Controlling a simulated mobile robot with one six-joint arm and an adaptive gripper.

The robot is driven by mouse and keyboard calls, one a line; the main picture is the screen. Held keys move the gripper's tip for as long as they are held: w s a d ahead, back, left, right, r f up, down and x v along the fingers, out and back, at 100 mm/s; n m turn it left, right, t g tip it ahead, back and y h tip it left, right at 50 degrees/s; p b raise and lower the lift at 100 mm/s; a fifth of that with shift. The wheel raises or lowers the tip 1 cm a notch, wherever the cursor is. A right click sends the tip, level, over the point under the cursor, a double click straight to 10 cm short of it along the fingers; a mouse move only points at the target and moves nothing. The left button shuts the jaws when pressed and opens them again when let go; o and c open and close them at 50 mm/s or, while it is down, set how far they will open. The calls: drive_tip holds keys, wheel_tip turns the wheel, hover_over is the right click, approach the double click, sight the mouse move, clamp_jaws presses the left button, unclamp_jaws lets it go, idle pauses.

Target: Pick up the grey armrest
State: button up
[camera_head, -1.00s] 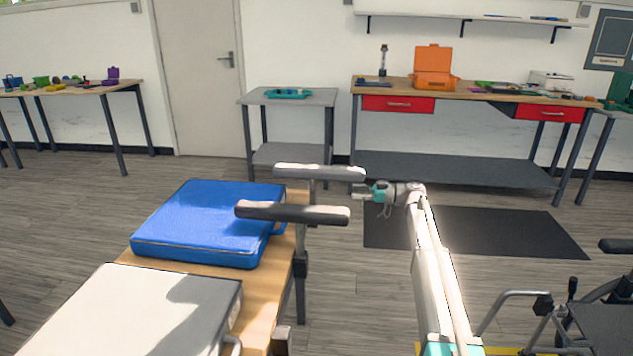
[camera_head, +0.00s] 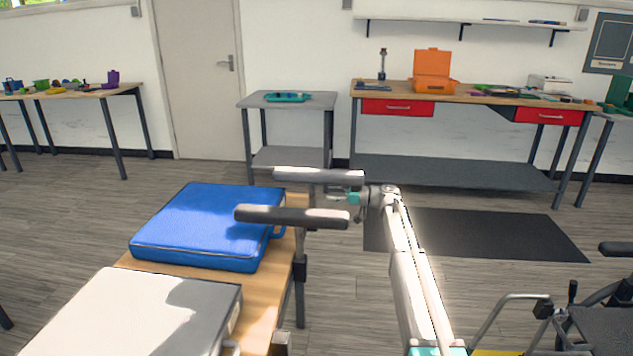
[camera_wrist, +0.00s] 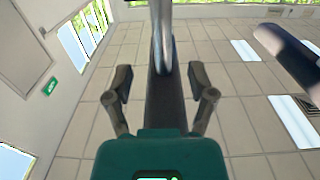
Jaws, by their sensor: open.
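Gaps show between the fingers and the armrest, and no contact is visible. The other armrest (camera_wrist: 290,58) is off to the right there.
A wooden bench (camera_head: 262,300) at the left carries a blue cushion (camera_head: 205,225) and a pale grey cushion (camera_head: 140,315). A wheeled frame (camera_head: 580,310) stands at the lower right. A black mat (camera_head: 480,233) lies on the floor beyond my arm.

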drive_tip(key=shift+a, duration=0.25)
drive_tip(key=shift+a, duration=0.1)
drive_tip(key=shift+a+f, duration=0.15)
drive_tip(key=shift+a, duration=2.35)
clamp_jaws()
